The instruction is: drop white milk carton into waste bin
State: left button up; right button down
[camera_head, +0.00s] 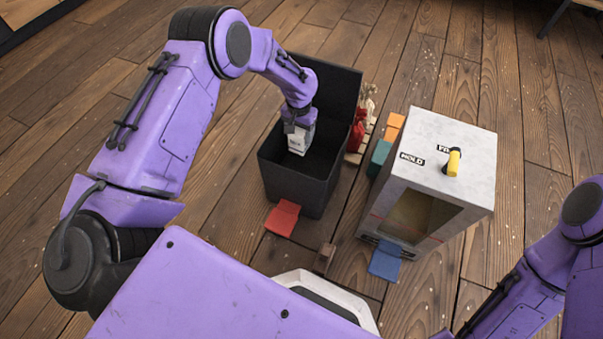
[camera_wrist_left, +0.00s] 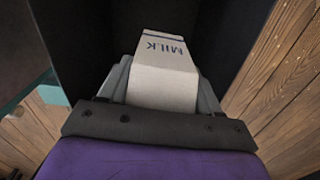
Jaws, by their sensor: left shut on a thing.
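The white milk carton (camera_head: 298,142) is in my left gripper (camera_head: 299,127), which is shut on it. In the left wrist view the carton (camera_wrist_left: 164,75) shows its "MILK" lettering, with a gripper finger on each side. The waste bin (camera_head: 303,187) is a dark open box with its lid raised at the back. The carton hangs inside the bin's opening, below the rim level as far as I can tell. The bin's dark inside (camera_wrist_left: 115,40) fills the back of the left wrist view. My right gripper is out of view; only part of that arm shows at the right.
A red pedal (camera_head: 283,217) sticks out at the bin's front and a blue one (camera_head: 385,261) at the cabinet's front.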

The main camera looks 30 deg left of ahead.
pick_arm(q)
jog(key=shift+r, duration=0.1)
jog(key=o, duration=1.1)
notch_tip(320, 180, up, 10)
jog(key=p, duration=0.3)
jog(key=shift+p, duration=0.4)
jog(key=shift+r, duration=0.25)
